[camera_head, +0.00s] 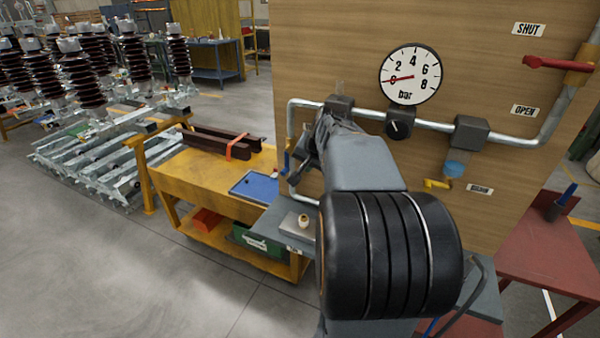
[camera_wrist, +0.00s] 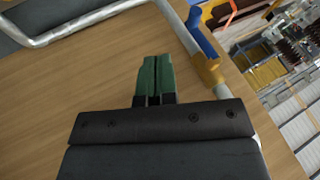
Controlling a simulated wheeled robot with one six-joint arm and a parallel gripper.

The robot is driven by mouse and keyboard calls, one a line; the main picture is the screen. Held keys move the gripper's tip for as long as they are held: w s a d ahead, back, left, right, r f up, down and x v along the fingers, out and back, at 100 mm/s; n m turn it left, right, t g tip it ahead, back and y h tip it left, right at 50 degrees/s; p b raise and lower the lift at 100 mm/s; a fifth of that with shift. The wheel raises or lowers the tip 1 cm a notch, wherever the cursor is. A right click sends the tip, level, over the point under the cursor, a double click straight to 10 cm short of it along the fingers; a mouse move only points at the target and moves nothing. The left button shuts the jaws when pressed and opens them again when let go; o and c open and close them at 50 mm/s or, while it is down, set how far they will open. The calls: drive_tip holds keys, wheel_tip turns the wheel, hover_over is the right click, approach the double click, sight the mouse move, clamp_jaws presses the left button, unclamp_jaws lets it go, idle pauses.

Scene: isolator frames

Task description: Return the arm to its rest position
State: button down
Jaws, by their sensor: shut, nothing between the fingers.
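My arm reaches forward in the head view toward the wooden panel (camera_head: 330,60), and its dark upper links hide part of the piping. My gripper shows in the wrist view (camera_wrist: 155,75) with its two green fingertips together and nothing between them. It is in front of the wooden board, beside a metal pipe with a blue-handled brass valve (camera_wrist: 205,50). In the head view the fingertips are hidden behind my arm.
The panel carries a pressure gauge (camera_head: 411,75) with its needle near 0, a red lever (camera_head: 555,63) near the SHUT label and a yellow handle (camera_head: 437,184). A yellow workbench (camera_head: 180,175) stands left; a red table (camera_head: 550,250) stands right. Open floor lies at lower left.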

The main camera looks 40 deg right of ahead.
drive_tip(key=shift+v, duration=2)
drive_tip(key=shift+s+d+f, duration=0.1)
drive_tip(key=shift+s+d, duration=0.05)
drive_tip(key=shift+s, duration=0.05)
